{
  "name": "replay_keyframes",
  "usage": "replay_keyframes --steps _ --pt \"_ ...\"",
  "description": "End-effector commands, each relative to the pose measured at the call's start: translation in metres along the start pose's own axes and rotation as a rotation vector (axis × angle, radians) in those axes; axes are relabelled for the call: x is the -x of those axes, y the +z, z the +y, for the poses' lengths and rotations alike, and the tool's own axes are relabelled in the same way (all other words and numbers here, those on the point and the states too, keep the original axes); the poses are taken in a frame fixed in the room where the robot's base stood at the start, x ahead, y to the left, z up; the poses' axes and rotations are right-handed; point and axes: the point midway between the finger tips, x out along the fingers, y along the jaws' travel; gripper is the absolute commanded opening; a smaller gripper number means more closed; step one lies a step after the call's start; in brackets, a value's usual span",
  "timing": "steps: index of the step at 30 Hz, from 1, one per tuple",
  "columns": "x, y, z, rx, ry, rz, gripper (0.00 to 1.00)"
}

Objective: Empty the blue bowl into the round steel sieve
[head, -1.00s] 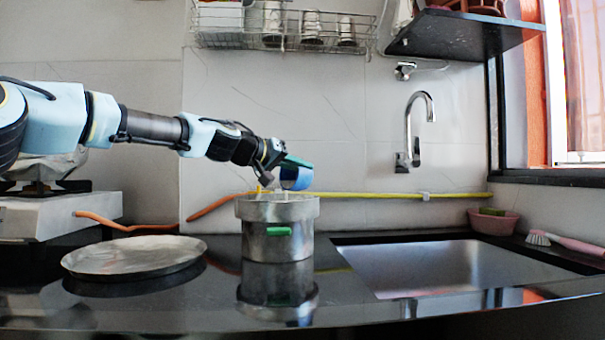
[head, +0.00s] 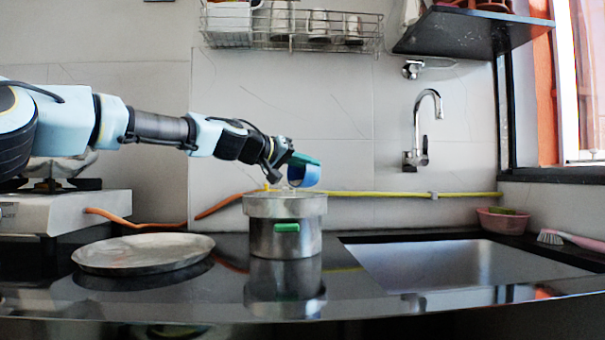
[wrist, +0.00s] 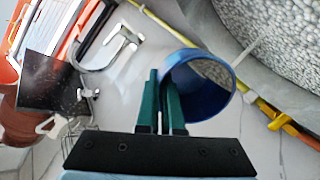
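My gripper (head: 294,162) has green fingers, shut on the wall of the blue bowl (head: 309,178). In the head view, the bowl is steeply tilted just above the round steel sieve (head: 285,207), which sits on a steel pot (head: 265,240) with a green handle. In the wrist view, the fingers (wrist: 160,100) pinch the blue bowl (wrist: 207,113) at its left side. Its inside is partly visible; I cannot tell what is left in it. The sieve in the wrist view (wrist: 222,62) has a mass of pale, speckled grains inside its rim.
A round metal plate (head: 145,252) lies left of the pot, near a stove (head: 60,212). A sink (head: 460,270) is on the right, below a tap (head: 415,130). A yellow pipe (head: 380,194) runs along the wall behind. A wire rack (head: 290,35) hangs above.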

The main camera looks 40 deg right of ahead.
Motion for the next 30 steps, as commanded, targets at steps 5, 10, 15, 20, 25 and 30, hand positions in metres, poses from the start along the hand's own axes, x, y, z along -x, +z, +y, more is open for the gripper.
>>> replay_keyframes --steps 5,10,15,20,25,30 --pt "0.0 -0.0001 0.0001 0.0 0.0 0.001 0.0" --pt "0.0002 0.0008 -0.0008 0.0 0.004 0.006 0.0" --pt "0.0009 0.0014 -0.0018 0.001 0.012 0.018 0.0" --pt "0.0019 0.001 -0.0015 0.002 0.022 0.03 0.0" --pt "0.0031 0.001 -0.0017 0.003 0.032 0.043 0.0" --pt "0.0039 0.0012 -0.0011 0.004 0.043 0.055 0.0"
